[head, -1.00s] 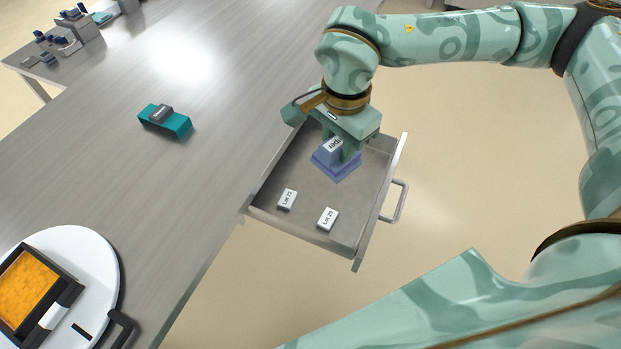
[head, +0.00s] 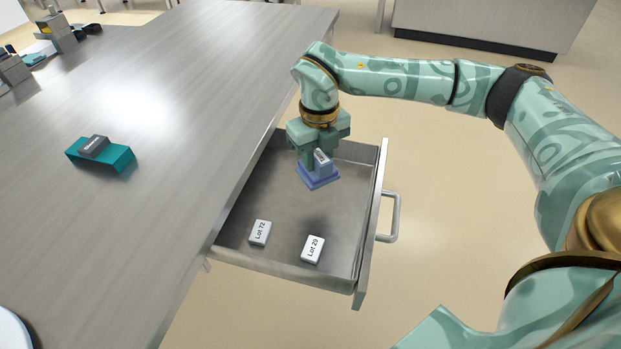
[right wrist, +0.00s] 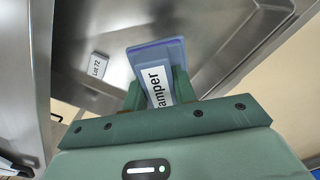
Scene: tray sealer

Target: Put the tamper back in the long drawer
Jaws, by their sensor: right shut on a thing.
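The tamper (head: 318,176) is a blue block with a square base and a labelled upper part. It also shows in the right wrist view (right wrist: 158,62), where its label reads in part "amper". My right gripper (head: 321,157) is shut on its upper part and points down over the back of the open drawer (head: 290,205). The base is over or on the drawer floor; I cannot tell whether it touches. My left gripper is not in view.
Two white blocks lie in the front of the drawer, Lot 72 (head: 260,233) and Lot 29 (head: 313,249). The drawer handle (head: 391,217) sticks out right. A teal stand (head: 101,154) with a grey piece is on the table (head: 160,120). The drawer's middle is clear.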

